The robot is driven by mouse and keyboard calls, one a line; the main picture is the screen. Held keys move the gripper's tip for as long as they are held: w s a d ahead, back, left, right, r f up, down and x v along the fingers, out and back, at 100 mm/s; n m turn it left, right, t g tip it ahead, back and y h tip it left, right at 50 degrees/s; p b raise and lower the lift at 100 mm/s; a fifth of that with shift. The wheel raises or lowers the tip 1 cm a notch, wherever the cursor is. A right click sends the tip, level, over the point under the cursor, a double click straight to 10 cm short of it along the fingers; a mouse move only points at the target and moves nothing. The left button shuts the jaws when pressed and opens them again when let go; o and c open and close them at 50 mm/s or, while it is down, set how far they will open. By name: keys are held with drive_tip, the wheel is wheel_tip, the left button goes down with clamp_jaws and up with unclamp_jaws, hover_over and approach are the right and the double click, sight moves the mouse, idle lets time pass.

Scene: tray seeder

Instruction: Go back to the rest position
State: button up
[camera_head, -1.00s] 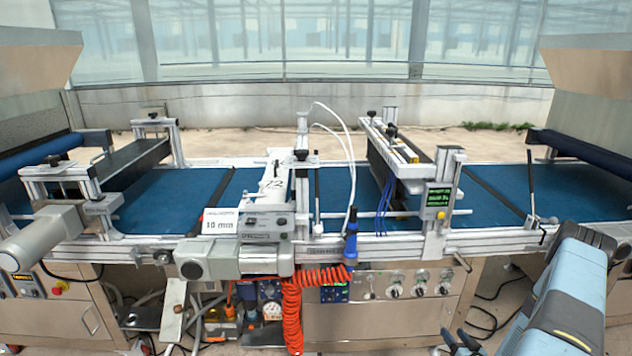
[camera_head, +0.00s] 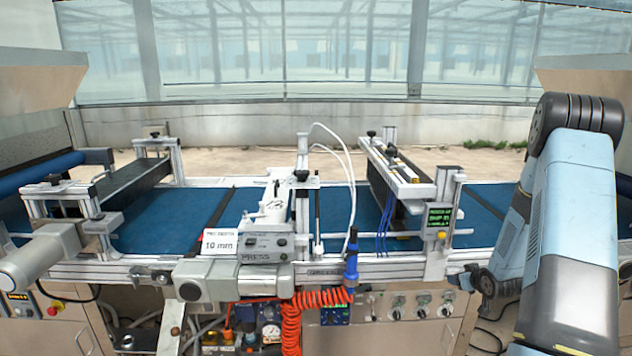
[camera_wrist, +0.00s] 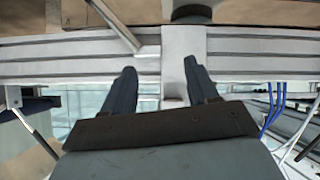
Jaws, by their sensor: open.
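My gripper (camera_head: 462,278) is at the right in the head view, beside the front rail of the seeder line, below and right of the green display. It is low, in front of the control panel's right end. In the wrist view my gripper (camera_wrist: 160,78) shows two dark fingers spread apart, with nothing between them. A grooved aluminium rail (camera_wrist: 80,68) lies across the picture beyond the fingertips. Whether the fingers touch the rail cannot be told. My blue-grey arm rises at the right and covers part of the line there.
The seeder line carries a blue belt (camera_head: 165,215), a 10 mm sign (camera_head: 220,241), and a green display unit (camera_head: 438,222). An orange coiled hose (camera_head: 291,320) hangs in front. Blue cables (camera_wrist: 270,110) show in the wrist view.

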drive_tip(key=s+a+r+g+h, duration=0.1)
drive_tip(key=s+a+r, duration=0.2)
drive_tip(key=r, duration=0.6)
drive_tip(key=s+a+r+m+g+h, duration=0.1)
drive_tip(key=s+a+r, duration=0.25)
drive_tip(key=r, duration=0.55)
drive_tip(key=s+a+r+g+h, duration=0.1)
drive_tip(key=s+a+r, duration=0.25)
drive_tip(key=r, duration=0.55)
drive_tip(key=s+a+r+y, duration=0.1)
drive_tip(key=s+a+r, duration=0.2)
drive_tip(key=s, duration=0.6)
drive_tip(key=s+a+r+g+y, duration=0.1)
drive_tip(key=s+a+r, duration=0.3)
drive_tip(key=s, duration=0.6)
drive_tip(key=s+a+r+m+g, duration=0.1)
drive_tip(key=s+a+r, duration=0.2)
drive_tip(key=s+a, duration=0.4)
drive_tip(key=shift+s+r+y, duration=0.4)
drive_tip(key=shift+s, duration=0.75)
